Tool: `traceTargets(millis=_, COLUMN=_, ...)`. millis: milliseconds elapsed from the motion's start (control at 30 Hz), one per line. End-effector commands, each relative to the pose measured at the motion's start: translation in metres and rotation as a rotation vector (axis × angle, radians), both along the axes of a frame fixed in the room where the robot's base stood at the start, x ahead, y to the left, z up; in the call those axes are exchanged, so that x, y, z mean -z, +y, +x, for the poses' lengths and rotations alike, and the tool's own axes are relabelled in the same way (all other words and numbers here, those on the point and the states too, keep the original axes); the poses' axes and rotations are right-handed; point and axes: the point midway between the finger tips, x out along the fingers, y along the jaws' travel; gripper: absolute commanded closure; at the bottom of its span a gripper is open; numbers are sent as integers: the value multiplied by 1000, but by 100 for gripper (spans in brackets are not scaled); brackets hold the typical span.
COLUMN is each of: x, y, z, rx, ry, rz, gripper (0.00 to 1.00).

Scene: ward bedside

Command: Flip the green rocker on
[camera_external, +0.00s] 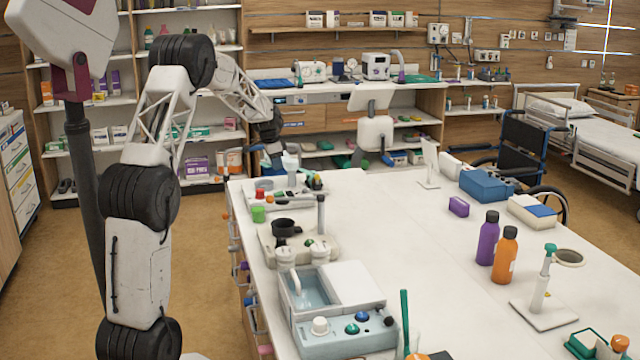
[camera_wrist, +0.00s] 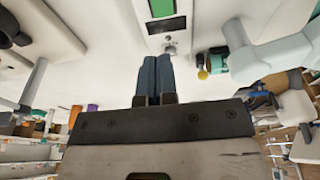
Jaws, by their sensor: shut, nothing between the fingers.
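My gripper (camera_wrist: 154,62) shows in the wrist view with its two blue fingers pressed together and nothing between them. Ahead of the fingertips is a pale panel (camera_wrist: 186,22) with a green rectangle (camera_wrist: 162,7) in a dark frame, cut by the top edge. I cannot tell whether it is the rocker or a screen. A small grey knob (camera_wrist: 170,47) sits on the panel just beyond the fingertips; contact cannot be told. In the external view, my arm reaches to the table's far left corner, where the gripper is small and partly hidden. No green rocker can be made out clearly there.
A pale blue-grey post (camera_wrist: 270,55) stands right of my fingers. On the table (camera_external: 400,235), a device with a water basin (camera_external: 345,335), purple bottle (camera_external: 488,238) and orange bottle (camera_external: 505,255) stand nearer the camera. The table's middle is mostly clear.

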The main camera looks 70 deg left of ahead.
Motion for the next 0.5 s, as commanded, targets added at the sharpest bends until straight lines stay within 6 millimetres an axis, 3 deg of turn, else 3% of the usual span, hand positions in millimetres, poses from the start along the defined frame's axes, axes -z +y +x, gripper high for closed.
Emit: traceTargets(millis=500, x=75, y=-1, z=15, rx=0, ry=0, rz=-1, gripper=100)
